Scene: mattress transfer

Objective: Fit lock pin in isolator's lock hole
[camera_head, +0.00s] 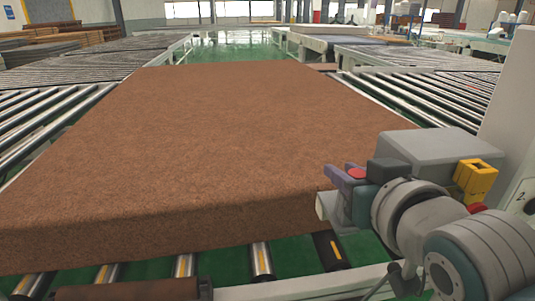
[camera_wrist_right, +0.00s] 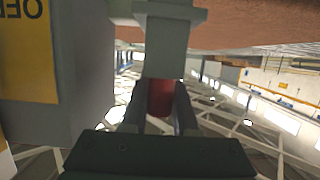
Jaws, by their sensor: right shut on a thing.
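My right gripper (camera_head: 345,174) is at the right of the head view, beside the mattress's near right corner. It is shut on a red piece (camera_head: 356,173), seemingly the lock pin. In the right wrist view the red cylinder (camera_wrist_right: 161,98) sits between the two fingers. A grey block (camera_wrist_right: 166,45) lies just past the fingertips; I cannot tell whether the pin touches it. A grey box with a yellow lettered plate (camera_wrist_right: 27,50), perhaps the isolator, fills the left of that view. No lock hole can be made out. My left gripper is not in view.
A large brown mattress (camera_head: 200,130) lies on the roller conveyor in front. More roller conveyors (camera_head: 45,120) run along both sides. A grey box (camera_head: 440,147) and a yellow block (camera_head: 476,180) stand close behind my right arm. A green floor aisle lies beyond.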

